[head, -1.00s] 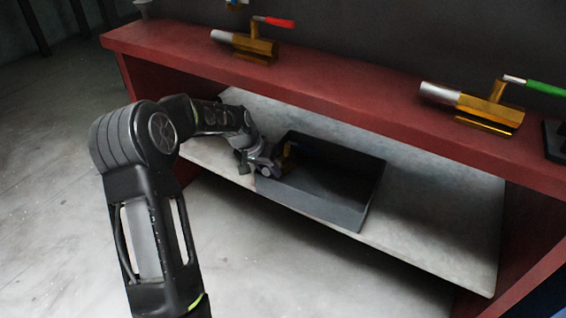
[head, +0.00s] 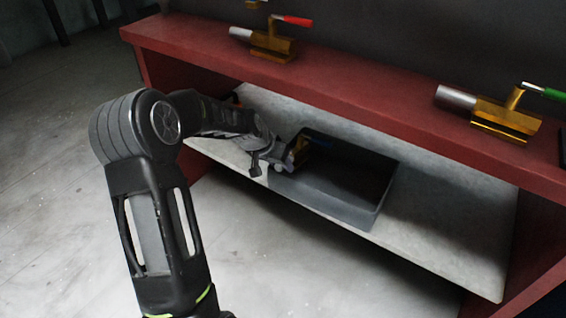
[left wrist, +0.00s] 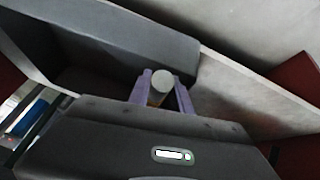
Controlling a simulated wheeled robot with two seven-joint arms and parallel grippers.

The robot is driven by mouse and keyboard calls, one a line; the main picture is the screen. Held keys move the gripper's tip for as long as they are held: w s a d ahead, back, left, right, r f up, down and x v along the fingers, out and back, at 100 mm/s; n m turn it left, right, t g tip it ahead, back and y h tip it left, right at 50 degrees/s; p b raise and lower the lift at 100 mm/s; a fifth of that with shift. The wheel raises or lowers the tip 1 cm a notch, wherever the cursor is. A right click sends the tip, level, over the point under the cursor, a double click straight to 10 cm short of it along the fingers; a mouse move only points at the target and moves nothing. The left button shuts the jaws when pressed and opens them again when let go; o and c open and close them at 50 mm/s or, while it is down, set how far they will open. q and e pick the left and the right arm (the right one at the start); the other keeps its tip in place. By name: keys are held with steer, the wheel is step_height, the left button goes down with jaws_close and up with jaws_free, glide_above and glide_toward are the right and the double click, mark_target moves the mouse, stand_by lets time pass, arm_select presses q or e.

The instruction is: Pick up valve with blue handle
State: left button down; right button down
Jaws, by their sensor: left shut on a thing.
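The valve with the blue handle shows in the head view as a small dark gold body (head: 301,146) with a dim blue handle (head: 319,136). It is at the left end of the dark grey bin (head: 383,205) on the shelf. My left gripper (head: 294,156) reaches in from the left and is shut on the valve. In the left wrist view the valve's round pale end (left wrist: 162,78) sits between the two purple fingers of my left gripper (left wrist: 161,92). The rest of the valve is mostly hidden. My right gripper is not in view.
A red bench top (head: 370,105) runs above the pale shelf (head: 440,245), close over my arm. A valve with a red handle (head: 272,42) and a valve with a green handle (head: 505,118) lie on it. The shelf right of the bin is clear.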

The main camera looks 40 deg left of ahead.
arm_select(q)
steer(key=shift+s+d+f+t+y, duration=0.15)
steer(key=shift+s+t+y, duration=0.15)
steer(key=shift+s+t, duration=0.35)
step_height(320, 180, up, 7)
steer(key=s+p, duration=0.1)
steer(key=p, duration=0.2)
steer(key=s+d+g+p, duration=0.1)
steer(key=s+d, duration=0.1)
steer(key=s, duration=0.4)
steer(key=s+d+p, duration=0.1)
steer(key=s+d, duration=0.2)
steer(key=s, duration=0.4)
steer(key=s+d+g+h+p, duration=0.1)
steer(key=s+d, duration=0.2)
steer(key=s, duration=0.4)
steer(key=shift+r+g, duration=0.35)
steer(key=shift+r, duration=0.1)
